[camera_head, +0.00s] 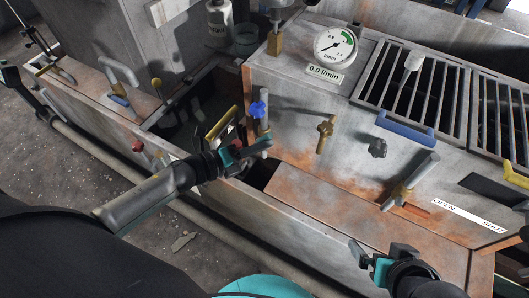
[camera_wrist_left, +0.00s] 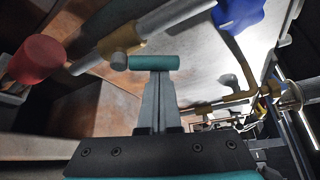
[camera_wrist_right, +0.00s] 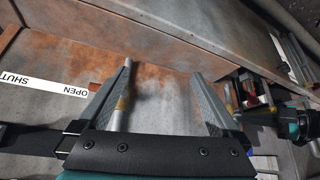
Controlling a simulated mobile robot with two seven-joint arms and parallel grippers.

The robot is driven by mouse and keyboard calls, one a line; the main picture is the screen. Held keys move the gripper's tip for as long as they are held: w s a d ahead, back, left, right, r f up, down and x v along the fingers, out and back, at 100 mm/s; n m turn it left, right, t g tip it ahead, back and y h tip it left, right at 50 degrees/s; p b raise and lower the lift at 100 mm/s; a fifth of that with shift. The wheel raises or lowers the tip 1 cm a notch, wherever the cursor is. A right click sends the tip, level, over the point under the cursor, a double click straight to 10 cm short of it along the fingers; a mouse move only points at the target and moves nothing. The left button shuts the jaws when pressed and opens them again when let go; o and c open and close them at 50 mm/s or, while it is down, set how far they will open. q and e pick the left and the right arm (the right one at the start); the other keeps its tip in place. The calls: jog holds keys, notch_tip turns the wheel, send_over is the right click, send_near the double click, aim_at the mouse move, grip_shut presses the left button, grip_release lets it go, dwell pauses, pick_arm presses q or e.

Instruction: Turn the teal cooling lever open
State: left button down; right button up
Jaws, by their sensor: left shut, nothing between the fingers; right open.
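The teal lever (camera_wrist_left: 155,62) lies crosswise right at the tips of my left gripper (camera_wrist_left: 153,76) in the left wrist view, beside a brass valve body on a grey pipe. My left fingers are shut together with nothing between them, and the tips appear to meet the lever. Contact is not certain. In the head view my left gripper (camera_head: 245,152) is by the teal lever's end (camera_head: 264,143), below the blue handle (camera_head: 258,108). The gripper hides part of the lever. My right gripper (camera_head: 381,252) is open and empty at the lower right.
A flow gauge (camera_head: 335,46) reads near zero above a "0.0 l/min" label (camera_head: 326,73). A grey-handled lever (camera_head: 411,180) stands near an OPEN/SHUT label (camera_head: 470,215). A red knob (camera_wrist_left: 39,60) is close to the left gripper.

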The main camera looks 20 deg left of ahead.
pick_arm(q)
jog(key=shift+w+a+r+n+p, duration=0.15)
jog(key=shift+a+r+n+p, duration=0.1)
jog(key=shift+a, duration=0.3)
jog(key=shift+w+a+r+n+p, duration=0.15)
jog(key=shift+a+r+p, duration=0.1)
jog(key=shift+a, duration=0.25)
pick_arm(e)
jog(key=shift+s+d+r+g+h, duration=0.25)
jog(key=shift+s+g+h, duration=0.05)
jog(key=shift+s+g, duration=0.25)
pick_arm(q)
jog(key=shift+s, duration=0.1)
pick_arm(e)
jog(key=shift+s+d, duration=0.1)
